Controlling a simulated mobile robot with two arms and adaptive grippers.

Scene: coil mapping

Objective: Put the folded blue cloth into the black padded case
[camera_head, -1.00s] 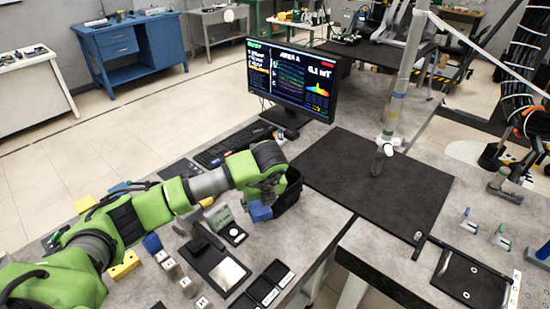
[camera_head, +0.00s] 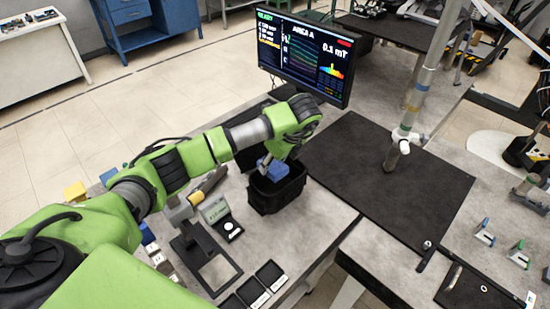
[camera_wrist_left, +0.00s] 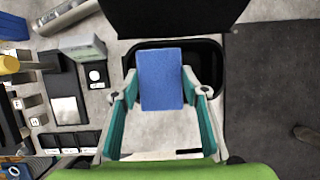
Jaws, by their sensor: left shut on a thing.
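My left gripper (camera_wrist_left: 162,98) is shut on the folded blue cloth (camera_wrist_left: 162,78), which sits between its teal fingers in the left wrist view. In the head view the blue cloth (camera_head: 274,170) shows below the gripper, over the opening of the black padded case (camera_head: 280,195). In the wrist view the case (camera_wrist_left: 213,50) lies behind and below the cloth, its rim partly hidden by cloth and fingers. I cannot tell exactly how far the cloth is above or inside the rim. My right gripper is not in view.
A monitor (camera_head: 305,55) stands behind my left arm. A black mat (camera_head: 385,165) with an upright grey post (camera_head: 413,95) lies right of the case.

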